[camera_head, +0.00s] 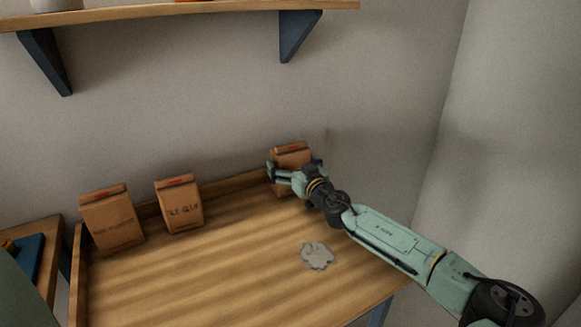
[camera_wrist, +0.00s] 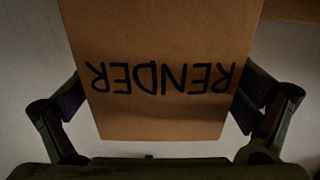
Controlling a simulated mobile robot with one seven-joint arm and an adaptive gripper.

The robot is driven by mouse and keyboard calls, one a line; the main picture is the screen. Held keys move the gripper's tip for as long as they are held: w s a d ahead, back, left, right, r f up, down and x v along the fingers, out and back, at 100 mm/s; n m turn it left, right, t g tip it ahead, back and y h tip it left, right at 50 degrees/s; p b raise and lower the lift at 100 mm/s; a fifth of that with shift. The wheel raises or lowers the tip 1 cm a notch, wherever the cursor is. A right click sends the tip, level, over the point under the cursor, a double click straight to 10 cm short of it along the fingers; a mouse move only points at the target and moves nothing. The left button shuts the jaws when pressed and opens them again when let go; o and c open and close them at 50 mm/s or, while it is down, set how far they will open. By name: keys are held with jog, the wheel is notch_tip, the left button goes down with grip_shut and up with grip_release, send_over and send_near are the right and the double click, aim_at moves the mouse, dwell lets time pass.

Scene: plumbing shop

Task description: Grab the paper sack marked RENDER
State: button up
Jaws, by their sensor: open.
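The brown paper sack marked RENDER (camera_head: 291,154) stands upright at the back right of the wooden table. In the wrist view the sack (camera_wrist: 160,45) fills the middle, its black lettering upside down. My gripper (camera_head: 287,174) is at the front of the sack in the head view and hides part of it. In the wrist view my gripper (camera_wrist: 160,112) is open, with one finger on each side of the sack. I cannot tell whether either finger touches it.
Two more paper sacks stand along the back left: one marked TILE GLUE (camera_head: 180,204) and one with unclear lettering (camera_head: 112,220). A grey splotch (camera_head: 317,256) lies on the table (camera_head: 215,275). A wall shelf (camera_head: 180,11) hangs above.

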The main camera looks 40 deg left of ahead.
jog(key=shift+a, duration=0.1)
jog(key=c, duration=1.8)
jog(key=shift+r, duration=0.15)
